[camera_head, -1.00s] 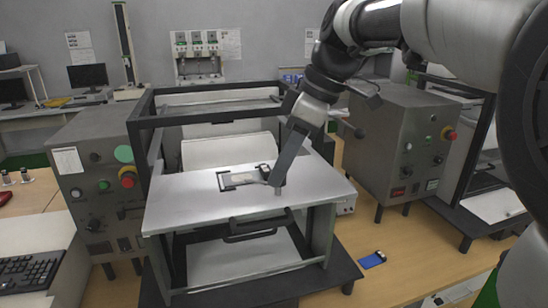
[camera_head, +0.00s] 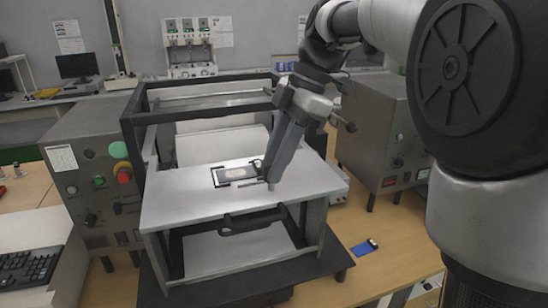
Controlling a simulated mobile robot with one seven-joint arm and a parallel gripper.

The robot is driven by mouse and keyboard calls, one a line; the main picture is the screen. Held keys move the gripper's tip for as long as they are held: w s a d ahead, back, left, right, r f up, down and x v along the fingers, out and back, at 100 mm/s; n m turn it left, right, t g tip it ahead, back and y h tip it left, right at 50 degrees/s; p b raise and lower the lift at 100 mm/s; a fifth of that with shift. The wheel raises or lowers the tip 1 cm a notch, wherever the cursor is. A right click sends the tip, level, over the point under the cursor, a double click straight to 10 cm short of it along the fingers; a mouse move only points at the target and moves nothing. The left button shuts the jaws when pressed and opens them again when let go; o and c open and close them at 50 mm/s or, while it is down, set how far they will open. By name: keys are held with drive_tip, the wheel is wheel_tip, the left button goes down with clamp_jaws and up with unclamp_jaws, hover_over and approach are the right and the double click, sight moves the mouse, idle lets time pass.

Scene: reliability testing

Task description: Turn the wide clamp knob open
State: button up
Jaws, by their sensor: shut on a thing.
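A black clamp frame (camera_head: 218,178) with a small flat plate (camera_head: 236,173) in it lies on the silver tray (camera_head: 190,212) of the test machine. My gripper (camera_head: 270,180) points down at the right end of the clamp. Its fingertips are low over the tray, shut on the small clamp knob. The fingers mostly hide the knob, so how far it is turned cannot be seen. A small silver stub (camera_head: 271,186) shows just below the fingertips.
The machine's black frame (camera_head: 130,125) stands around and behind the tray. A black handle (camera_head: 252,219) is at the tray's front. Grey control boxes stand left (camera_head: 92,170) and right (camera_head: 385,130). A blue phone-like item (camera_head: 362,249) lies on the wooden table.

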idle(0.3)
drive_tip(key=o, duration=1)
drive_tip(key=shift+o, duration=0.2)
drive_tip(key=p+v, duration=0.3)
drive_tip(key=v, duration=1.4)
drive_tip(key=shift+r+p, duration=0.25)
drive_tip(key=shift+p, duration=0.05)
